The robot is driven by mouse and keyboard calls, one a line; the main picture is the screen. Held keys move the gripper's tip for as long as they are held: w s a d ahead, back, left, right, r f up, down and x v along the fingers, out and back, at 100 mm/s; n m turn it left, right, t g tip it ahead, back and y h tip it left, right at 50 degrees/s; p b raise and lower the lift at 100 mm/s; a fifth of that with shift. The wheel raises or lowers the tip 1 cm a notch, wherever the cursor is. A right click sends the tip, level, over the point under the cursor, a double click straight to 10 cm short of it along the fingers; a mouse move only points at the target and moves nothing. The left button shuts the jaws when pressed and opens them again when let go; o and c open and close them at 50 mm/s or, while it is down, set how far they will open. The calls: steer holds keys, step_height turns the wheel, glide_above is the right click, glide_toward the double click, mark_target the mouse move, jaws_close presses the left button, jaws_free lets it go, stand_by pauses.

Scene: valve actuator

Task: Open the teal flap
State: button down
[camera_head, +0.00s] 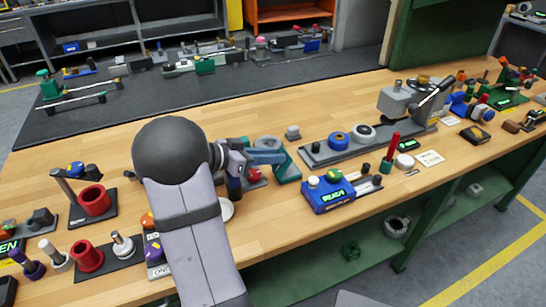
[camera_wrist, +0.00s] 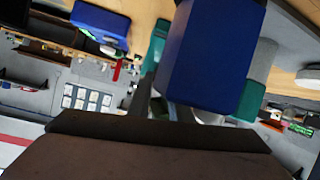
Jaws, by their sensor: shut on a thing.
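The teal flap (camera_head: 291,168) stands up at an angle near the middle of the bench in the head view, just right of my arm. My gripper (camera_head: 277,156) reaches it from the left, with its blue fingers at the flap and shut on it. In the wrist view a large blue finger covers the middle, and teal parts show to its left (camera_wrist: 154,45) and right (camera_wrist: 250,101). The exact contact is hidden behind the finger.
A red button (camera_head: 254,175) sits below my gripper. A blue box with a green display (camera_head: 335,194) stands to the right, with a grey rail (camera_head: 318,155) behind it. Red cylinders (camera_head: 94,200) stand to the left.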

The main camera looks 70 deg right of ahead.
steer(key=c, duration=1.6)
jaws_free()
steer(key=shift+w+a+f, duration=0.2)
steer(key=shift+w+f, duration=0.05)
steer(key=shift+f, duration=0.1)
steer(key=shift+s+r, duration=0.1)
steer(key=shift+b+v, duration=1.05)
steer(key=shift+v, duration=2.6)
steer(key=shift+r, duration=0.1)
